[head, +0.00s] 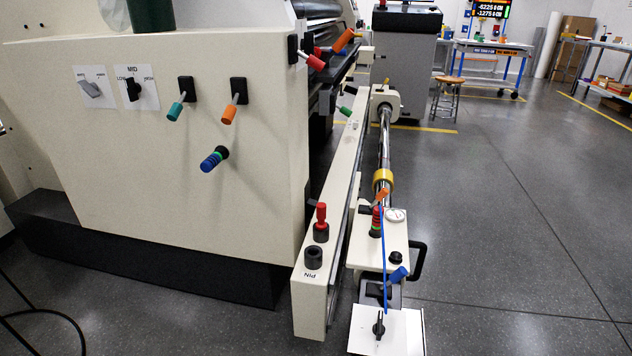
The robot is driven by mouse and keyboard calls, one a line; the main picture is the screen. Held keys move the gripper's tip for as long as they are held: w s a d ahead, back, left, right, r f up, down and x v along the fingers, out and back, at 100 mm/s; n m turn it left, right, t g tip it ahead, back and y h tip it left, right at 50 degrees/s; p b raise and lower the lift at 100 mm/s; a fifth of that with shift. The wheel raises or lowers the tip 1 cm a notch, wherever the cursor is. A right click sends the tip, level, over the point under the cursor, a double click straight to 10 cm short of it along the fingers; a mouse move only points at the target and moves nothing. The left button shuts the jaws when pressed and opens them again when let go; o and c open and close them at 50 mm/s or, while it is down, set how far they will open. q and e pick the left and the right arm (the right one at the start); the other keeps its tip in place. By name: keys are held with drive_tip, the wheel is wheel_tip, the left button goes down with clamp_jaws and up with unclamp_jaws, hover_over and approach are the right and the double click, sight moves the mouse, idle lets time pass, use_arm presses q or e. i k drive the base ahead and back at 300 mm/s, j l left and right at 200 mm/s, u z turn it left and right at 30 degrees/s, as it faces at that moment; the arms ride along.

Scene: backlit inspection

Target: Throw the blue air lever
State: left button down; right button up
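A lever with a blue cylindrical grip (398,274) stands at the near end of the narrow cream rail unit, tilted up to the right from a dark mount (379,291). A thin blue line (384,250) runs down beside it, below a round white gauge (395,215). Another blue ridged handle (210,162) sticks out of the large cream machine panel at the left, on a black and green base. No label naming either as the air lever is readable. Neither of my grippers shows in the head view.
The panel carries green (175,110) and orange (229,115) levers and a LOW/MID/HIGH selector (133,88). A red-topped pin (321,215), a white plate with a black knob (379,326) and a black loop handle (418,262) surround the near end. Floor at right is open.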

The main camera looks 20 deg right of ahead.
sight(401, 271)
drive_tip(key=k+l+z, duration=0.15)
drive_tip(key=l+z, duration=0.15)
drive_tip(key=l, duration=0.4)
drive_tip(key=l+z, duration=0.25)
drive_tip(key=l, duration=0.45)
drive_tip(key=k, duration=0.45)
